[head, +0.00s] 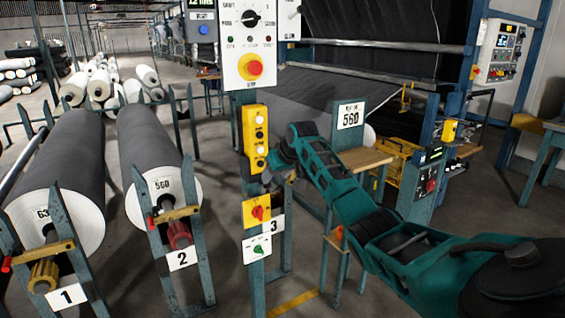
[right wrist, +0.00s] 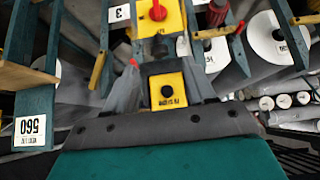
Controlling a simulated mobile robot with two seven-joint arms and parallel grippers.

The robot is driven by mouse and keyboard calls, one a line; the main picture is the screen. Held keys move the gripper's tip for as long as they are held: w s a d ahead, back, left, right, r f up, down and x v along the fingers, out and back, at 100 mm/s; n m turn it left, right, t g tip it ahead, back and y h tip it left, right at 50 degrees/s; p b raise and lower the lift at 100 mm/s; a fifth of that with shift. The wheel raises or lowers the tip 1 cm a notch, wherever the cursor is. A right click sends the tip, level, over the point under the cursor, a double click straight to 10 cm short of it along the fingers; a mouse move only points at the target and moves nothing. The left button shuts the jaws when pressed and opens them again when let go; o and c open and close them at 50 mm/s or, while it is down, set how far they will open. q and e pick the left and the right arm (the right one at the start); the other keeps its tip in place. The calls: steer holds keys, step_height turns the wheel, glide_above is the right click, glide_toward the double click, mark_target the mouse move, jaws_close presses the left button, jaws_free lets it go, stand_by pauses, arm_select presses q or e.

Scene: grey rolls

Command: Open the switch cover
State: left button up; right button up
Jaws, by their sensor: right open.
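A yellow switch box with a red knob (head: 257,211) is on the teal post, below a yellow push-button box (head: 255,138). No separate cover can be made out for sure. My right gripper (head: 268,180) is at the post between these two boxes, seen edge-on and partly hidden by its own wrist. In the right wrist view, which is upside down, the gripper (right wrist: 162,72) is open. A yellow piece with a black round button (right wrist: 167,90) shows between its fingers. Contact cannot be told. The red-knob box (right wrist: 160,17) is beyond the fingertips. My left gripper is out of view.
A grey control panel with a red stop button (head: 250,68) is higher on the post. Large rolls on stands (head: 68,180) (head: 160,170) are to the left. A wooden-topped stand (head: 363,160) and a teal machine with a yellow-labelled panel (head: 428,180) are to the right.

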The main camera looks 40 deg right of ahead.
steer(key=shift+v, duration=2.75)
